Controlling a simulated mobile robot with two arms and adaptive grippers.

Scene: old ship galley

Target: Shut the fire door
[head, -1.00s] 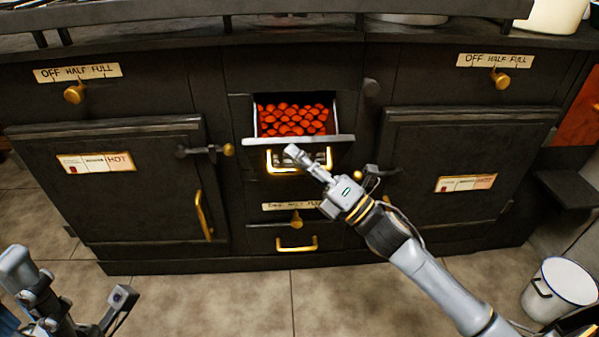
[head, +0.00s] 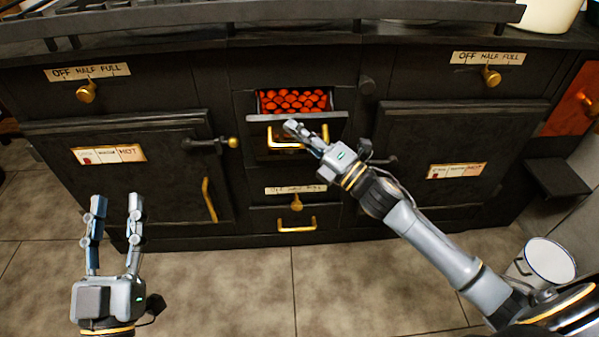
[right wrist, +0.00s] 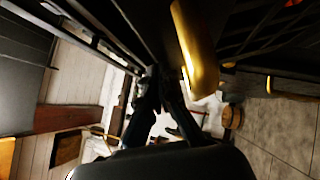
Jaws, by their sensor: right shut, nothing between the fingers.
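The fire door (head: 298,118) is the small dark flap in the middle of the stove front. It stands partly open, tilted out at its top, with glowing orange coals (head: 292,101) showing behind it. Its brass handle (head: 270,138) is partly hidden by my right gripper. My right gripper (head: 292,128) is shut and empty, its tips at the front of the door by the handle; whether they touch is unclear. In the right wrist view a brass bar (right wrist: 195,45) runs close beside the shut fingers (right wrist: 157,85). My left gripper (head: 116,202) is open and empty at the lower left.
Larger oven doors flank the middle, left (head: 130,180) and right (head: 450,150). A drawer with a brass handle (head: 297,226) lies below the fire door. A white bucket (head: 548,262) stands at the lower right. The tiled floor in front is clear.

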